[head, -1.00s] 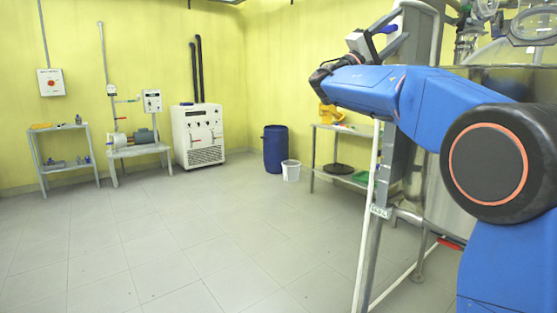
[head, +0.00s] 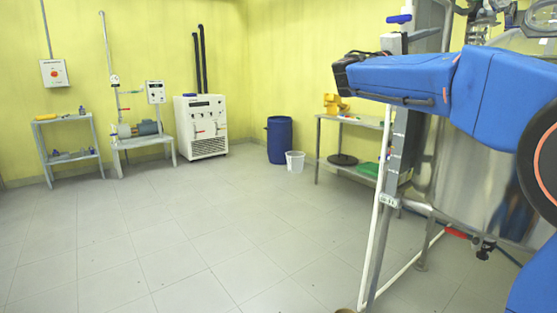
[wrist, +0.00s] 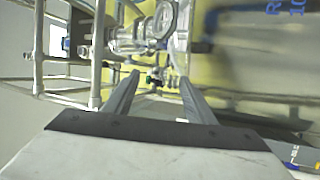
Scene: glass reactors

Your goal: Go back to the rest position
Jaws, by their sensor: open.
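My gripper shows in the wrist view (wrist: 155,88) with its two dark fingers apart and nothing between them. Past the fingers are metal frame tubes, glass fittings (wrist: 150,30) and a shiny metal surface, partly blurred. In the head view my blue arm stretches across the right side, in front of the reactor frame. My gripper cannot be made out in the head view.
The reactor's metal frame (head: 398,150) stands close at the right, with a red-handled valve (head: 457,233) low on it. A blue barrel (head: 279,140), a white bucket (head: 295,161) and a white cabinet (head: 201,127) stand by the back wall. The tiled floor in the middle is clear.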

